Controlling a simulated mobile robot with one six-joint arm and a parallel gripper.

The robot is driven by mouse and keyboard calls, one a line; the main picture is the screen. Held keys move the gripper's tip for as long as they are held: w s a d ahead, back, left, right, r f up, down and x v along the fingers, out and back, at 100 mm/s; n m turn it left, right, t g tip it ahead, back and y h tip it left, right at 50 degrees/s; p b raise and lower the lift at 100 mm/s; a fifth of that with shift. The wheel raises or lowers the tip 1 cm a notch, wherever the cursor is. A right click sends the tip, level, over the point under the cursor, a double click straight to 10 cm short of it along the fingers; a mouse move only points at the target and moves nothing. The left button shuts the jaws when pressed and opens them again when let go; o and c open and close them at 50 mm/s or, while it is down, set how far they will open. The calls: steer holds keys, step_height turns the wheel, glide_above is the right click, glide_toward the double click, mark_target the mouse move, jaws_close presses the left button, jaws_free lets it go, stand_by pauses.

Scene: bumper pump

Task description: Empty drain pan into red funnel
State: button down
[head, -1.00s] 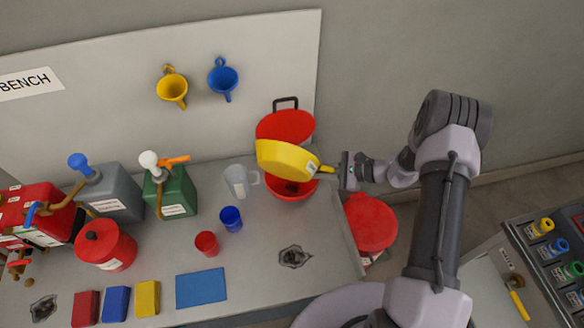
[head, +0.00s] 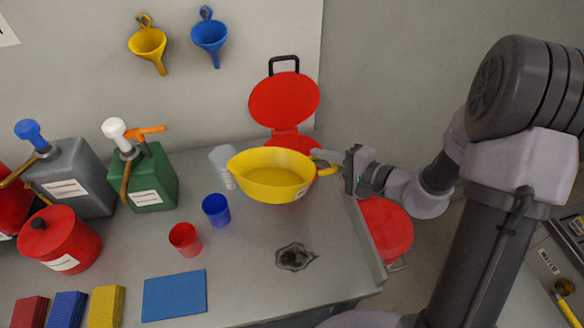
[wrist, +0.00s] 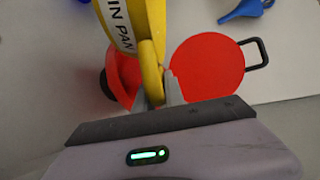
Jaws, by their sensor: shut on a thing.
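The yellow drain pan (head: 272,190) hangs above the bench, near level, its open top showing a yellow inside; I cannot tell whether liquid is in it. My gripper (head: 335,162) is shut on its handle at the right side; the wrist view also shows the handle between the fingers (wrist: 158,90). The red funnel (head: 292,143) stands at the back right of the bench, its round lid (head: 284,100) raised against the wall. The pan hides the funnel's front in the head view. In the wrist view the funnel (wrist: 122,78) shows partly behind the pan.
A clear jug (head: 222,165), blue cup (head: 216,210) and red cup (head: 185,239) stand left of the pan. A green can (head: 150,180) with a pump is farther left. A dark-stained hole (head: 295,257) lies in front. A red round container (head: 385,228) sits beyond the bench's right edge.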

mark_target(308, 166)
steer(key=s+n+b, duration=0.1)
steer(key=b, duration=0.1)
steer(key=s+t+b, duration=0.1)
steer(key=b, duration=0.2)
steer(key=s+a+n+b, duration=0.1)
steer(key=b, duration=0.2)
steer(key=shift+s+f+n+t, duration=0.1)
steer(key=shift+f+n+t, duration=0.15)
steer(key=shift+n+t, duration=0.05)
steer(key=shift+s+a+r, duration=0.1)
steer(key=shift+s+r, duration=0.1)
steer(key=shift+r, duration=0.05)
steer(key=shift+s+n+y, duration=0.1)
steer(key=shift+n+y, duration=0.2)
